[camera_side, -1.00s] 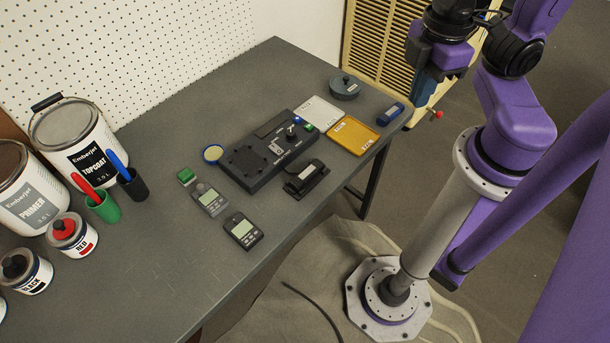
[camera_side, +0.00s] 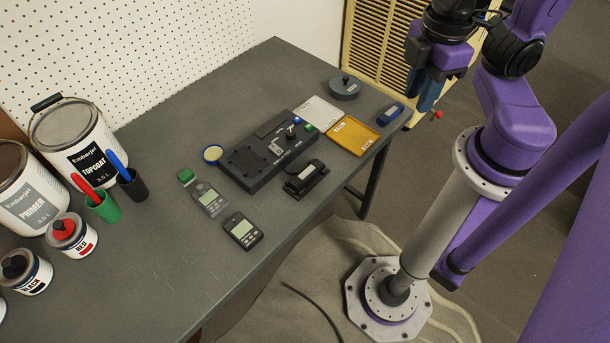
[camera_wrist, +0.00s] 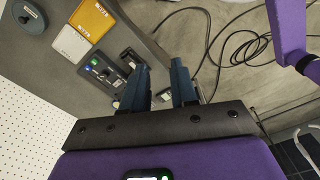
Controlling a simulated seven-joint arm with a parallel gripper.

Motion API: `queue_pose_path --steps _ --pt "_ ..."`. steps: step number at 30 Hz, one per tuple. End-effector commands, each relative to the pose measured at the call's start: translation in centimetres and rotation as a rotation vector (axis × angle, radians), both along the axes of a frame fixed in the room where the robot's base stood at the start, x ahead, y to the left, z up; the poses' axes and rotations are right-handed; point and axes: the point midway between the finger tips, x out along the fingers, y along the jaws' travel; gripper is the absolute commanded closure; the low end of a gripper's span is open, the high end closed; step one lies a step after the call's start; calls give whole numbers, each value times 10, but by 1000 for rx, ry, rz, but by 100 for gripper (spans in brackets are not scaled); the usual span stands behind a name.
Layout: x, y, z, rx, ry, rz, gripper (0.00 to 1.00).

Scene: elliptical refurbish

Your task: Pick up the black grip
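The likely black grip (camera_side: 306,176) is a dark, rounded block with a pale label on a dark base, lying near the table's front edge, in front of the black console (camera_side: 262,152). A dark piece with a pale patch (camera_wrist: 130,58) beside the console (camera_wrist: 101,72) in the wrist view appears to be the same thing. My gripper (camera_side: 426,104) hangs in the air beyond the table's right edge, well apart from the grip. In the wrist view my gripper (camera_wrist: 160,80) has its two blue fingers apart with nothing between them.
A yellow tray (camera_side: 352,136), a pale tray (camera_side: 317,113), a blue device (camera_side: 391,113) and a grey round part (camera_side: 344,88) lie right of the console. Paint cans (camera_side: 75,135) stand at far left.

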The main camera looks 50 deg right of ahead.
Motion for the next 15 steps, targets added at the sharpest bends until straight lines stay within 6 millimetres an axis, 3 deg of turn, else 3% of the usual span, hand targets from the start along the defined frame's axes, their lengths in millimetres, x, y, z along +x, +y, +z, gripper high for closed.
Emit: queue_pose_path --steps 1,3,15 --pt "0 0 0 0 0 0 54" --pt "0 0 0 0 0 0 36" --pt "3 0 -4 -20 39 -55 36"
